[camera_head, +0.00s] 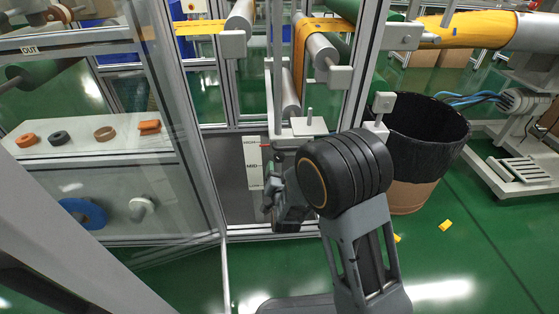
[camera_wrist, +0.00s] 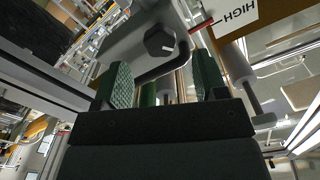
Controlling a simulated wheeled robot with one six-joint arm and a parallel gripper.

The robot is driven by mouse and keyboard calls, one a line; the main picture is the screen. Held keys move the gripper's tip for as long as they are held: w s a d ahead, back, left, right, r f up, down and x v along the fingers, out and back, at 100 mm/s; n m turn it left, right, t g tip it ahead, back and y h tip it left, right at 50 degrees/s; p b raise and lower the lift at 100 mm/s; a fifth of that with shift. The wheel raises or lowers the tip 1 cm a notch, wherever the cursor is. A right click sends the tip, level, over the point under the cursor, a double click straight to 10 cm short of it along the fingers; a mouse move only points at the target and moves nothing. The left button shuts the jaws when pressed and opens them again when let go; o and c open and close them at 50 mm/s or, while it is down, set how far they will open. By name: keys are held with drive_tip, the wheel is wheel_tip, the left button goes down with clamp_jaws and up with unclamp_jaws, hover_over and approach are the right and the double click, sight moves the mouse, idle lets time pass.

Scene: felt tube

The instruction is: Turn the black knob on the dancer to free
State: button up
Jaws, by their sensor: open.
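The black knob (camera_wrist: 160,43) sits on a light grey block (camera_wrist: 130,45) of the dancer in the wrist view. It is round and dark, with a pale mark on its face. My gripper (camera_wrist: 164,80) is open, its two green-padded fingers apart and empty. The knob shows beyond and between the fingertips, apart from them. In the head view my gripper (camera_head: 270,192) is low in front of the dancer scale (camera_head: 252,163), marked HIGH and MID. I cannot make out the knob there. A red pointer (camera_head: 265,146) stands near HIGH; it also shows in the wrist view (camera_wrist: 202,25).
A dark bent bar (camera_wrist: 165,70) crosses near the fingers. Metal frame posts (camera_head: 205,150) and rollers (camera_head: 320,50) stand around the dancer. A black-lined bin (camera_head: 425,130) is at the right. A glass-fronted cabinet with a shelf (camera_head: 95,150) is at the left. Green floor (camera_head: 480,250) is mostly clear.

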sight(279, 160)
drive_tip(key=shift+w+b, duration=0.7)
drive_tip(key=shift+w, duration=2.5)
drive_tip(key=shift+c, duration=0.5)
drive_tip(key=c, duration=0.8)
drive_tip(key=shift+c, duration=0.2)
